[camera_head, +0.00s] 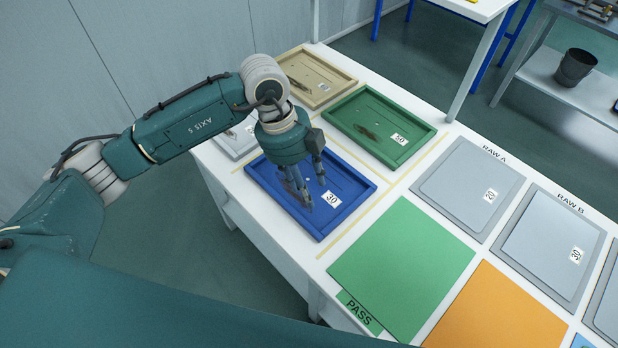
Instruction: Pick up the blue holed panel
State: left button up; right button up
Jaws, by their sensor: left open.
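A blue rectangular panel (345,208) with a raised rim and a white label reading 30 lies flat on the white table, left of centre. Small light spots show on its face, but I cannot tell whether they are holes. My left gripper (309,188) points down over this panel with its fingers apart and nothing visible between them. The gripper hides part of the panel's middle and far left edge. I cannot tell whether the fingertips touch it. My right gripper is not in view.
A green tray (402,118) and a beige tray (345,88) lie behind the blue panel, and a light grey one (232,150) lies left of it. A green PASS area (402,265), an orange area (500,312) and grey panels (470,186) fill the right side.

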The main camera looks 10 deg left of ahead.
aim_at(279, 199)
pick_arm(q)
jog(key=a+f+y, duration=0.1)
jog(key=a, duration=0.1)
jog(key=w+a+f+n+y, duration=0.1)
jog(key=a, duration=0.2)
jog(key=a+f+y+p, duration=0.1)
jog(key=a+f, duration=0.1)
jog(key=shift+w+a+n, duration=0.35)
jog(key=shift+a+n, duration=0.05)
notch_tip(279, 199, down, 6)
jog(key=shift+s+r+p, duration=0.1)
jog(key=shift+r+p, duration=0.15)
jog(key=shift+p, duration=1)
jog(key=shift+f, duration=0.35)
jog(key=shift+d+r, duration=0.1)
grip_shut()
